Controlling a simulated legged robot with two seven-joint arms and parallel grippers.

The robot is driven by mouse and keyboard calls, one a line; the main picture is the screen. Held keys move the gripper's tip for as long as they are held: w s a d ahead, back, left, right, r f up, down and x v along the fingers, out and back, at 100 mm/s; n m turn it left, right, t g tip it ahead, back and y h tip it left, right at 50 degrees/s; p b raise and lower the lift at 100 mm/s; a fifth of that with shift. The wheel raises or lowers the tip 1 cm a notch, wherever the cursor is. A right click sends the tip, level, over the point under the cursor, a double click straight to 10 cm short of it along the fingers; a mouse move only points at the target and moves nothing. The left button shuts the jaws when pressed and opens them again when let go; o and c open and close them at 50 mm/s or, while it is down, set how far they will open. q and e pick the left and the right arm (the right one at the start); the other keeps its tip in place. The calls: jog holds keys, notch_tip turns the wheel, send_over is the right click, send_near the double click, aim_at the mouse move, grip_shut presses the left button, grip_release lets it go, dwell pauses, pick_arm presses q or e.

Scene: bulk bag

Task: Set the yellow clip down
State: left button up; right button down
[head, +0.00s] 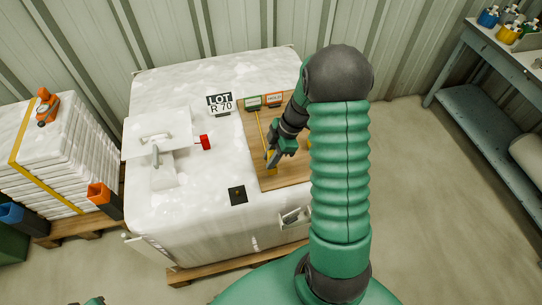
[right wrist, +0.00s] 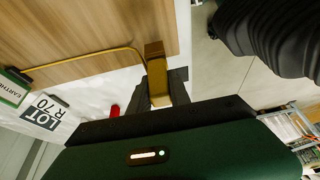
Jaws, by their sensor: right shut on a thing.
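The yellow clip (head: 270,161) is held by my right gripper (head: 273,159) over the wooden board (head: 286,178). In the right wrist view the clip (right wrist: 154,65) sits between the two dark fingers (right wrist: 162,88), which are shut on it. A thin yellow cable (right wrist: 85,57) runs from the clip across the board. I cannot tell whether the clip touches the board. Only a small green and dark piece of my left arm shows at the bottom left edge of the head view; its jaws cannot be made out.
The board lies on a large white bulk bag (head: 180,225) on a pallet. A LOT R 70 sign (head: 220,103), a red knob (head: 204,142) and a black square (head: 237,194) are nearby. Stacked sacks (head: 55,155) stand left, a bench (head: 500,60) right.

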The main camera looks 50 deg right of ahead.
aim_at(274, 171)
jog(key=f, duration=0.1)
jog(key=w+f, duration=0.1)
jog(key=shift+d+f+p, duration=0.3)
jog(key=shift+d, duration=0.1)
jog(key=shift+w+f, duration=0.1)
jog(key=shift+f, duration=0.35)
jog(key=shift+f, duration=0.2)
jog(key=c, duration=1.2)
grip_release()
jog(key=shift+r, duration=0.1)
